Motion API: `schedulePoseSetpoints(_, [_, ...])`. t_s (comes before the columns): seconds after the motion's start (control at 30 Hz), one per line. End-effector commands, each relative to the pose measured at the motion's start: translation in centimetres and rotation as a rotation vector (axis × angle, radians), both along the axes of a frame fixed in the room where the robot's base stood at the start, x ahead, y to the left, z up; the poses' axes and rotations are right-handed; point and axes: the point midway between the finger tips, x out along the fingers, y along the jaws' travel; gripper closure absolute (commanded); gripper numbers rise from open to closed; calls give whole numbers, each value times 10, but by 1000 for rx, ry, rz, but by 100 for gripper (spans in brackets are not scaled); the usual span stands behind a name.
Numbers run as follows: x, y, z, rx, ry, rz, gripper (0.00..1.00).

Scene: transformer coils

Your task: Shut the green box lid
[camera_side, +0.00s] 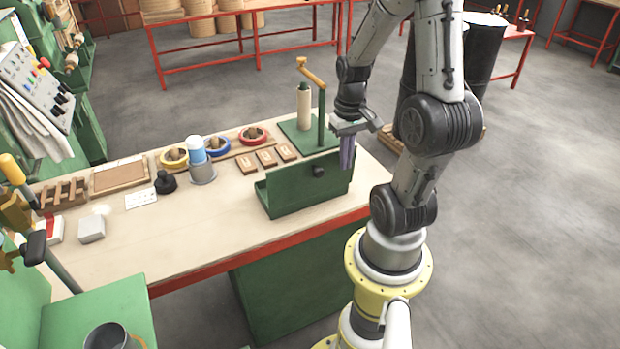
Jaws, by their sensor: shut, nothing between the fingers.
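The green box (300,199) stands near the front right edge of the workbench. Its green lid (295,178) appears raised as an upright panel along the far side, with a small black handle (318,171) on it. My gripper (346,166) points down at the right end of the lid, with its fingers closed together and empty. The fingertips overlap the lid's upper right corner in this view; I cannot tell whether they touch it. The inside of the box is mostly hidden.
Behind the box stands a green winding stand (322,120) with a spool (304,106) and crank. The bench top (215,220) left of the box is clear.

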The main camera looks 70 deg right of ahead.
Motion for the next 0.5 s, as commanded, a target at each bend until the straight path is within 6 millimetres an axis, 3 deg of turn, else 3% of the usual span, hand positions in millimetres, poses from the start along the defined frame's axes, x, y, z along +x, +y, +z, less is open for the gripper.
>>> schedulePoseSetpoints(0.5, [17,-17,0,1,1,0,100])
